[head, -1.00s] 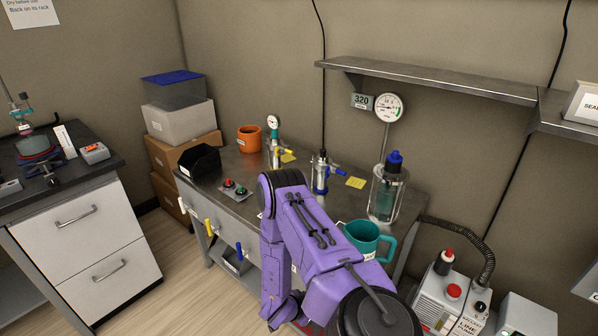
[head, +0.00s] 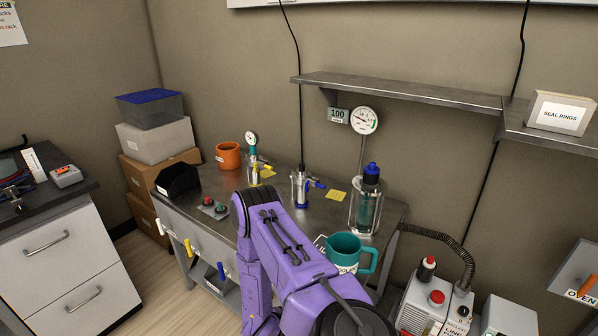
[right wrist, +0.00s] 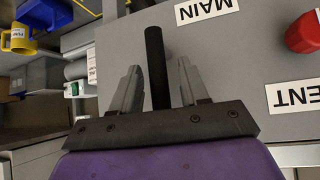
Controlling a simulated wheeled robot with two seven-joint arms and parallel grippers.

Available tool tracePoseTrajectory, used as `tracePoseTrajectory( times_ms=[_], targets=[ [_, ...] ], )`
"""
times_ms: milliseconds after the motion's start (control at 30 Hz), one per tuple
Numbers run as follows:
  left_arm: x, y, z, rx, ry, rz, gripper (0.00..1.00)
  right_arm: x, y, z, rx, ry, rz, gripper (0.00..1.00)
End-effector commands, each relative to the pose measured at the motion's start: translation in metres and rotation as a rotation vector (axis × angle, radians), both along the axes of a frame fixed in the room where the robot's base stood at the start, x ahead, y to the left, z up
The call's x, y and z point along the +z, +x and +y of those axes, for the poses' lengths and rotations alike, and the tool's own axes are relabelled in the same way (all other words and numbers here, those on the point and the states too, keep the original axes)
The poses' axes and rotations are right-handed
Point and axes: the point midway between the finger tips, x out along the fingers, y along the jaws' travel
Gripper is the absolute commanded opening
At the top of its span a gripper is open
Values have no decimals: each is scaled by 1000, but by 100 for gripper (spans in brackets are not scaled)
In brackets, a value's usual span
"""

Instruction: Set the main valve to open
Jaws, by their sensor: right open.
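In the right wrist view a black rod-shaped handle (right wrist: 155,65) stands out from a grey panel (right wrist: 225,55), close to an upside-down MAIN label (right wrist: 205,10). My right gripper (right wrist: 158,80) is open, with one grey finger on each side of the handle. I see gaps beside it and cannot tell whether either finger touches it. The handle's position as open or closed is not readable here. In the head view my purple right arm hides this panel and the right gripper. My left gripper is in neither view.
A red knob (right wrist: 303,33) stands near a VENT label (right wrist: 295,95) on the same panel. On the bench are a teal jug (head: 343,252), a caged bottle (head: 368,205) and an orange mug (head: 228,155). A display (head: 338,115) reads 100 beside a round gauge (head: 364,120).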

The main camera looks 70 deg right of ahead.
Motion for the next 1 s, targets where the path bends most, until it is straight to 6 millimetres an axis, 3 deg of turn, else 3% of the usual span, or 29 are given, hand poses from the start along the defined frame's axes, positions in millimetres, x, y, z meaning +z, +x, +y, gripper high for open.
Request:
tracePoseTrajectory(
  times_ms=[500, 1000],
  targets=[
    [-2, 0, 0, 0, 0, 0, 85, 69, 34, 60, 1, 0, -2, 44],
    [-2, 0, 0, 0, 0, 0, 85, 73, 36, 64, -1, 0, 0, 44]
  ],
)
